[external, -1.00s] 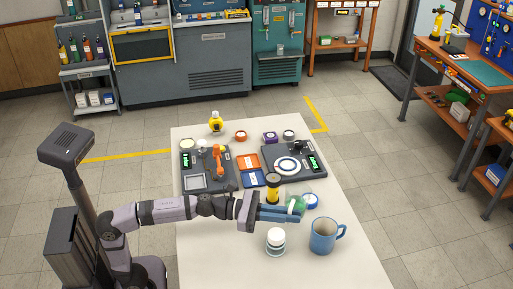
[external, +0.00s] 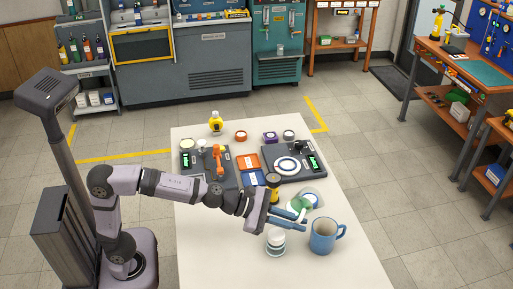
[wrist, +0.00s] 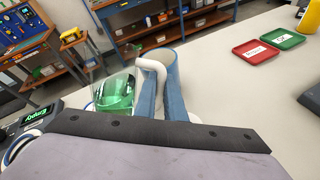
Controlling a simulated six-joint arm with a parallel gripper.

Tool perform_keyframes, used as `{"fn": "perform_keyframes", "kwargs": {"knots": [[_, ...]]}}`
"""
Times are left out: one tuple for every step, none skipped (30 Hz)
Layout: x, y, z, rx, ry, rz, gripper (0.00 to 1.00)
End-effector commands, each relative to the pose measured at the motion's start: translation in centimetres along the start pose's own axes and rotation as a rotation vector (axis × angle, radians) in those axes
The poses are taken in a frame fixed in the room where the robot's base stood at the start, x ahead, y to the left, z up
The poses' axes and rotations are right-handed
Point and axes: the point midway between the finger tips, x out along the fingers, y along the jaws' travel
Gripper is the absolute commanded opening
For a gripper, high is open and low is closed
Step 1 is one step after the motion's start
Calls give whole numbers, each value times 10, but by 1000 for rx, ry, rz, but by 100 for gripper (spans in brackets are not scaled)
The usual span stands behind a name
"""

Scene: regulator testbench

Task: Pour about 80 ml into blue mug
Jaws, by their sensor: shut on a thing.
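The blue mug (external: 322,236) stands upright on the white table, its handle to the right in the external view. My gripper (external: 301,217) is shut on a clear glass beaker with green liquid (external: 301,204), up and left of the mug in that picture. The beaker is beside the blue fingers in the wrist view (wrist: 115,92), with a pale handle-like part (wrist: 152,66) between them. The liquid sits low in the beaker, and I see no stream. The beaker's exact tilt and its height above the table are unclear.
A white lidded jar (external: 276,241) stands left of the mug. A yellow cylinder (external: 273,188) stands behind my gripper. A scale with a round plate (external: 288,166) lies further back. Red (wrist: 255,52) and green trays (wrist: 281,40) show in the wrist view. The table front is clear.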

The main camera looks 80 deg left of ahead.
Motion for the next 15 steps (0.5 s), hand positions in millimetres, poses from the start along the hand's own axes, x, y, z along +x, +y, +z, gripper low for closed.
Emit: {"fn": "perform_keyframes", "kwargs": {"knots": [[-7,6,23,23,26,-3,0],[-8,7,27,36,40,-3,0],[-9,7,32,54,59,-4,0],[-8,8,34,65,75,-3,0],[-8,7,36,78,90,-5,0],[-8,7,39,97,110,-5,0],[-8,7,38,110,126,-5,0],[-7,7,36,121,141,-4,0],[-7,7,35,138,160,-5,0],[-8,7,37,151,174,-5,0],[-8,7,37,164,188,-5,0],[-8,8,38,181,207,-6,0],[-8,8,37,192,219,-5,0],[-8,7,36,202,229,-5,0],[-6,6,31,213,244,-4,0]]}}
